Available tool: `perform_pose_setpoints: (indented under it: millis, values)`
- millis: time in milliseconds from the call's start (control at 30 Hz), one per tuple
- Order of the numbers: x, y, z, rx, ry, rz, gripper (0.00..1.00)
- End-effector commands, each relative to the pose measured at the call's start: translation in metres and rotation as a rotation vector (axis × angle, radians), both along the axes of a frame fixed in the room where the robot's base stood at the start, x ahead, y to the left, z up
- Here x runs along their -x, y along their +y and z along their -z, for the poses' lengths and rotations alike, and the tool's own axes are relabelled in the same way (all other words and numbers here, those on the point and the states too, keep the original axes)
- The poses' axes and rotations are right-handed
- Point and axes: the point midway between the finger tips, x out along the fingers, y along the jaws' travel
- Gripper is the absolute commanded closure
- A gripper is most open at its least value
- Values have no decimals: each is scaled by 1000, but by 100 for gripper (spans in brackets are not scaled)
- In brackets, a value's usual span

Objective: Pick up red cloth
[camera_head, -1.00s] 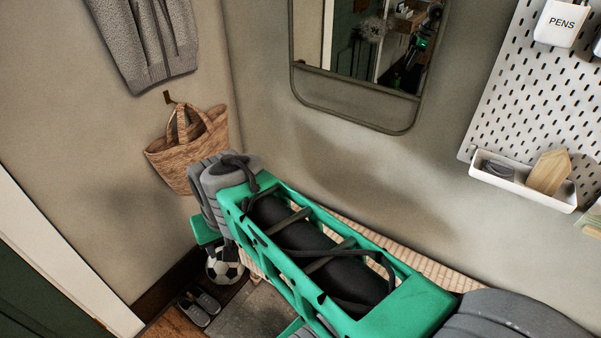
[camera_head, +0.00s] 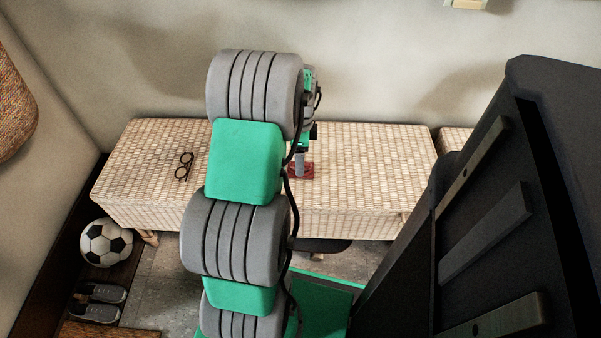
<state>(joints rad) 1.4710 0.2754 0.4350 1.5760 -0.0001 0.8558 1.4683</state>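The red cloth (camera_head: 307,170) is a small, flat red patch on the woven wicker bench (camera_head: 370,165). Part of it is hidden behind my arm and gripper. My gripper (camera_head: 300,172) points down at the cloth, at or just above it. Its fingertips are too small and too covered to tell whether they are open or shut, or whether they touch the cloth.
A pair of dark glasses (camera_head: 184,166) lies on the bench to the left. A football (camera_head: 106,243) and grey shoes (camera_head: 98,301) are on the floor at lower left. A large black panel (camera_head: 490,200) fills the right. The wall runs behind the bench.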

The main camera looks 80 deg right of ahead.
Motion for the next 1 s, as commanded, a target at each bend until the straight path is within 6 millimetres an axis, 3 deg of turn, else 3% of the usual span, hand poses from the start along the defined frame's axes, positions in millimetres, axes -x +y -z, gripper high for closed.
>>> perform_pose_setpoints:
  millis: [100,200,433,1000]
  values:
    - [1,3,28,-3,1,-1,18]
    - [0,2,42,0,0,-2,18]
    - [0,2,42,1,0,-3,18]
    - [0,2,42,1,0,-3,64]
